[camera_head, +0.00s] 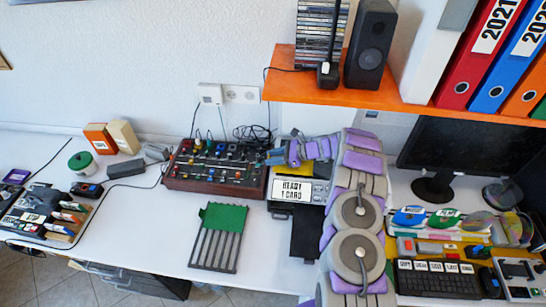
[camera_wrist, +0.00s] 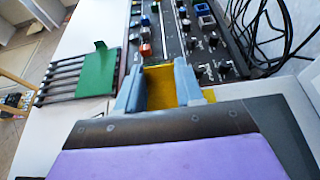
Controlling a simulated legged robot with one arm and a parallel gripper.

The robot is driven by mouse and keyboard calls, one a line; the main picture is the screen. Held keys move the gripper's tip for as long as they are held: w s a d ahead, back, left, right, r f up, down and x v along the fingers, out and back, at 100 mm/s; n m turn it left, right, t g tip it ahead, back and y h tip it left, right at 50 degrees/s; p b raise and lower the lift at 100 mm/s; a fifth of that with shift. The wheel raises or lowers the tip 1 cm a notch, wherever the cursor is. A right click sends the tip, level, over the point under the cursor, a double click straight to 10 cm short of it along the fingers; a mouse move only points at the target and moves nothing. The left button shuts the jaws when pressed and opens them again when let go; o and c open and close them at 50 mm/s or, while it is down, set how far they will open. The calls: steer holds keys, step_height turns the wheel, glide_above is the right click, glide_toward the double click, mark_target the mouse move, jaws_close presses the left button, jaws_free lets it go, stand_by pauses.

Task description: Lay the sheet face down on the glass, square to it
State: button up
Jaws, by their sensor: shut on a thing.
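My gripper (camera_wrist: 157,78) is shut on a flat yellow piece (camera_wrist: 160,88) that shows between its blue-grey fingers in the wrist view. I cannot tell whether this is the sheet, or which side is its face. In the head view my gripper (camera_head: 272,157) is beside the right end of the knobbed panel, above the back of a grey machine. The machine has a display (camera_head: 292,190) reading "READY 1 CARD". I cannot make out the glass; my arm covers part of the machine.
The dark-red knobbed panel (camera_head: 215,179) stands left of the machine, with loose cables behind it. A slatted grey rack with a green plate (camera_head: 224,216) lies in front. An orange shelf (camera_head: 350,95) overhangs behind. A keyboard (camera_head: 438,280) is at right.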

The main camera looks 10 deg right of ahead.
steer(key=shift+a+f, duration=0.15)
steer(key=shift+f, duration=0.15)
steer(key=o, duration=1.1)
steer(key=p+v, duration=0.2)
steer(key=v, duration=1.5)
steer(key=shift+w, duration=0.1)
steer(key=shift+d+r, duration=0.1)
steer(key=shift+d, duration=0.2)
